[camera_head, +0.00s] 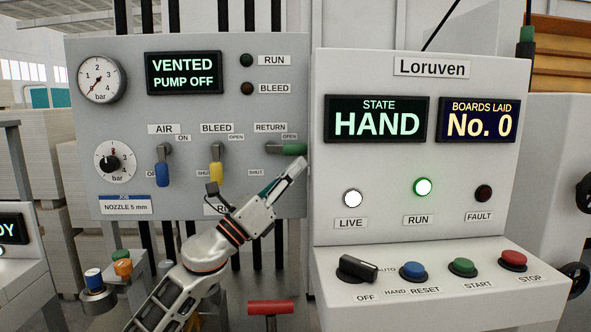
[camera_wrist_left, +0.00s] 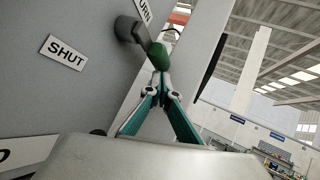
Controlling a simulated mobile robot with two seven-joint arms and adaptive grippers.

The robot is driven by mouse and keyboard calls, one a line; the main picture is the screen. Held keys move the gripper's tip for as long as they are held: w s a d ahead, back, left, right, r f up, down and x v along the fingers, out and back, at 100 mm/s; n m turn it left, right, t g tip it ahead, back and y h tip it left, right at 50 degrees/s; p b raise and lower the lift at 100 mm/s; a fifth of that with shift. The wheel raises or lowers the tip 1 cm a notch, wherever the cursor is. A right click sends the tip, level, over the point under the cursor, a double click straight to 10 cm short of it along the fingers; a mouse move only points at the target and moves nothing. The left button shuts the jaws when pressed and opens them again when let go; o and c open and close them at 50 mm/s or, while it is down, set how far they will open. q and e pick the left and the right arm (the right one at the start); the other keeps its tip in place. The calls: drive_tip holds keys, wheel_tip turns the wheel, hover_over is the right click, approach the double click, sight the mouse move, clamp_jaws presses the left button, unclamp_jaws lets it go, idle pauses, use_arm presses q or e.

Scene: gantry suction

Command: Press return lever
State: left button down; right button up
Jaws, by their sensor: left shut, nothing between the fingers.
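The return lever (camera_head: 290,149) has a green handle and lies level on the grey panel, pointing right under the RETURN and OPEN labels. My left gripper (camera_head: 299,164) reaches up from below, shut and empty, with its tips just below the handle's right end. In the left wrist view the green lever (camera_wrist_left: 158,55) sits right beyond the closed fingertips (camera_wrist_left: 162,76); I cannot tell whether they touch. My right gripper is in neither view.
The blue air lever (camera_head: 162,174) and yellow bleed lever (camera_head: 216,174) hang down to the left. The display reads VENTED, PUMP OFF. The Loruven console (camera_head: 420,180) stands close on the right, showing HAND. A red T-handle (camera_head: 270,307) is below.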

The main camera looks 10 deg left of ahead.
use_arm(q)
drive_tip(key=v, duration=1.2)
